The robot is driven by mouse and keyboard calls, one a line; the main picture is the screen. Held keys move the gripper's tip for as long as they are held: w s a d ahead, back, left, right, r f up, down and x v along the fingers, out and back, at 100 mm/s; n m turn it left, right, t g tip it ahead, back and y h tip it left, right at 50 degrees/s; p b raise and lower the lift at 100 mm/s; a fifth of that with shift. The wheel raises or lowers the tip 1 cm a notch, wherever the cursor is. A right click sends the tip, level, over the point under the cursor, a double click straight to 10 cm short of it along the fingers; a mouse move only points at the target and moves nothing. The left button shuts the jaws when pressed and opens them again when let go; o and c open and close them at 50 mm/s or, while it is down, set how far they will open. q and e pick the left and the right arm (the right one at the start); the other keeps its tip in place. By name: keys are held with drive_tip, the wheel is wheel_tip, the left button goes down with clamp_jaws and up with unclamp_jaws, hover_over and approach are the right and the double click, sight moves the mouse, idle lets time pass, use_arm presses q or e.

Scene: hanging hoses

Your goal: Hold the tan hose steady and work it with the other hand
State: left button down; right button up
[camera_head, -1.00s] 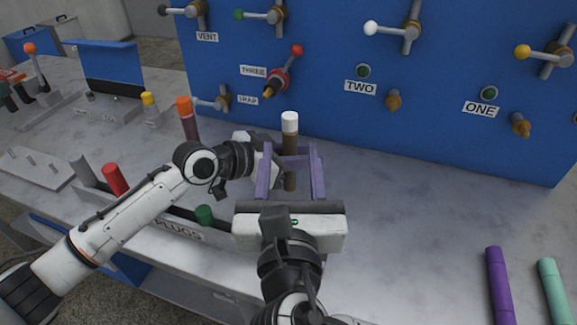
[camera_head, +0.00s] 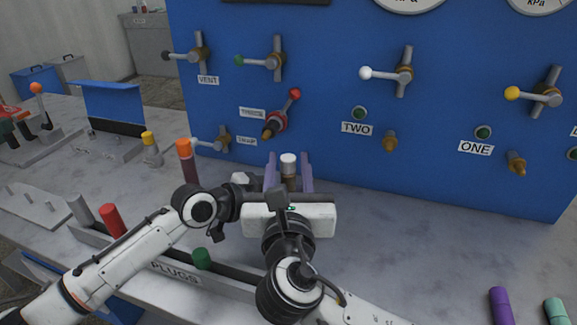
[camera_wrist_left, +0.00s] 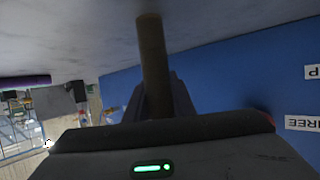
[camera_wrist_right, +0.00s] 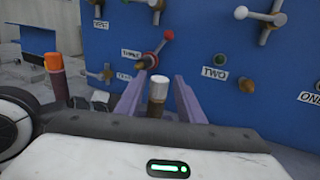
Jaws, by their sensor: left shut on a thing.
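The tan hose (camera_head: 288,168), brown with a white end, stands upright in front of the blue panel. It also shows in the left wrist view (camera_wrist_left: 153,55) and the right wrist view (camera_wrist_right: 158,92). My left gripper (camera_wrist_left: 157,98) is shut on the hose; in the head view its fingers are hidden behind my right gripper. My right gripper (camera_head: 288,162) is open, its purple fingers on either side of the white end. In the right wrist view (camera_wrist_right: 158,95) gaps show between the hose and both fingers. The hose's lower part is hidden in the head view.
The blue panel (camera_head: 330,130) with valves and ports labelled TWO and ONE stands close behind. An orange-capped hose (camera_head: 186,160) stands left of my grippers. A plug tray (camera_head: 180,268) lies in front. Purple (camera_head: 501,305) and mint (camera_head: 556,311) hoses lie right; the bench between is clear.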

clamp_jaws()
drive_tip(key=shift+r, duration=0.7)
idle(0.4)
drive_tip(key=shift+r, duration=2.15)
drive_tip(key=shift+r, duration=0.1)
drive_tip(key=shift+r, duration=1.5)
use_arm(q)
drive_tip(key=c, duration=1.4)
unclamp_jaws()
drive_tip(key=shift+c, duration=0.2)
drive_tip(key=shift+a, duration=0.1)
